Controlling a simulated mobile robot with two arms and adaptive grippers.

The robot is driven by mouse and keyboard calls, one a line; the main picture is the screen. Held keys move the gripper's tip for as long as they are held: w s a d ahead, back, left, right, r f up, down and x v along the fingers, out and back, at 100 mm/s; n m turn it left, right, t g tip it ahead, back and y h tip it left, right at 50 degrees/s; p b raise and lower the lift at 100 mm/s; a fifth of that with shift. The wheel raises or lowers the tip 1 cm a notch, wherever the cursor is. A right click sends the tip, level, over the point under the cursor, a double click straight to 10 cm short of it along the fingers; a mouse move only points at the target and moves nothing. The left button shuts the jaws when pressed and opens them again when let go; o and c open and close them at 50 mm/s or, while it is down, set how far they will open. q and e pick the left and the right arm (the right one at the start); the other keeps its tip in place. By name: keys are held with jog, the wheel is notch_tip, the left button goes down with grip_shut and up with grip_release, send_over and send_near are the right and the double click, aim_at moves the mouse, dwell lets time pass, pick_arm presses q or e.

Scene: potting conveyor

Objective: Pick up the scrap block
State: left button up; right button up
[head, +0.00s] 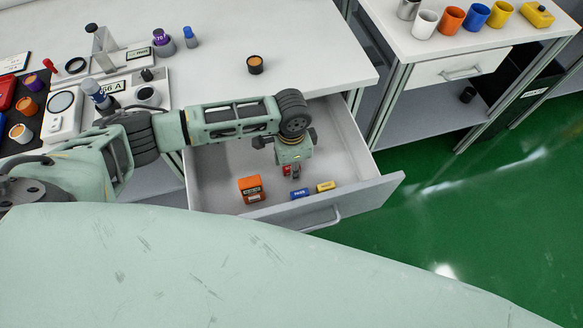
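My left gripper (292,172) points down into an open drawer (226,160). Its fingers are small and dark, and I cannot tell whether they are open or shut. A small red item (286,171) shows right at the fingers; whether it is held or lies behind them is unclear. In the drawer near its front lie an orange box (251,188), a small blue block (299,193) and a small yellow block (325,186). The labels are too small to read, so I cannot tell which thing is the scrap block. My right gripper is not in view.
The white tabletop (330,60) above the drawer holds a dark cup with orange contents (255,65) and several instruments at left. A side table (400,40) at upper right carries several coloured cups. The drawer front (350,204) bounds the drawer; green floor lies right.

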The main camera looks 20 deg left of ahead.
pick_arm(q)
grip_shut()
dwell(0.3)
